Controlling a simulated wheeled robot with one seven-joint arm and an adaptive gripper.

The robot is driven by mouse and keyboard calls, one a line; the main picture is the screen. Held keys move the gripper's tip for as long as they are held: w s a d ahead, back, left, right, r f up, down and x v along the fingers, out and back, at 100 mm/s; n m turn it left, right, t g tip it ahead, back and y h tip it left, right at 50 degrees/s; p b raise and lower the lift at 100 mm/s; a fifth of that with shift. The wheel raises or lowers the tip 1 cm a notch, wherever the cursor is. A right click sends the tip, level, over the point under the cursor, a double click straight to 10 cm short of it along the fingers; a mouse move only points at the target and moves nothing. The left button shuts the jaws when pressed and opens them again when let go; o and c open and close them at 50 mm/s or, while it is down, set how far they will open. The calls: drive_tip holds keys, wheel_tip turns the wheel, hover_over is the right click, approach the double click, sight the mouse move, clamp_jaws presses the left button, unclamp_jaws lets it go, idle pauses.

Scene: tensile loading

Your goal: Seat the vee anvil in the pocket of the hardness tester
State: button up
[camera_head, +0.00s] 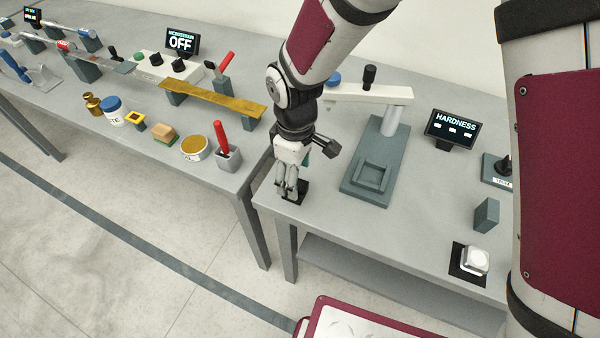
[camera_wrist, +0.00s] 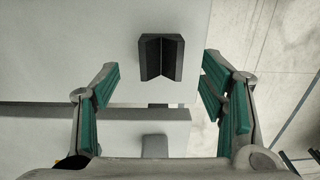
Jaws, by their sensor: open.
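The hardness tester stands on the right bench, with a grey base (camera_head: 373,160) that has a square recessed pocket (camera_head: 370,177), which looks empty. A dark block with a vee groove, the vee anvil (camera_wrist: 161,57), shows in the wrist view near the bench edge. In the head view my gripper (camera_head: 288,187) points down over a black shape at the bench's left front corner and partly hides it. In the wrist view my gripper (camera_wrist: 161,82) is open, with its green-padded fingers apart on either side of the anvil's line. Neither finger touches the anvil.
The tester's white arm (camera_head: 365,95) overhangs the base. A HARDNESS display (camera_head: 450,130) stands to its right. A grey block (camera_head: 487,215) and a white, shiny piece (camera_head: 474,261) on a black pad are at the right. A gap separates this bench from the crowded left bench (camera_head: 60,90).

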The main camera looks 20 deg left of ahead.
drive_tip(key=f, duration=0.4)
drive_tip(key=shift+s+a, duration=0.1)
drive_tip(key=shift+a, duration=0.1)
drive_tip(key=shift+c, duration=0.2)
clamp_jaws()
drive_tip(key=shift+r+p, duration=0.1)
drive_tip(key=shift+p, duration=0.2)
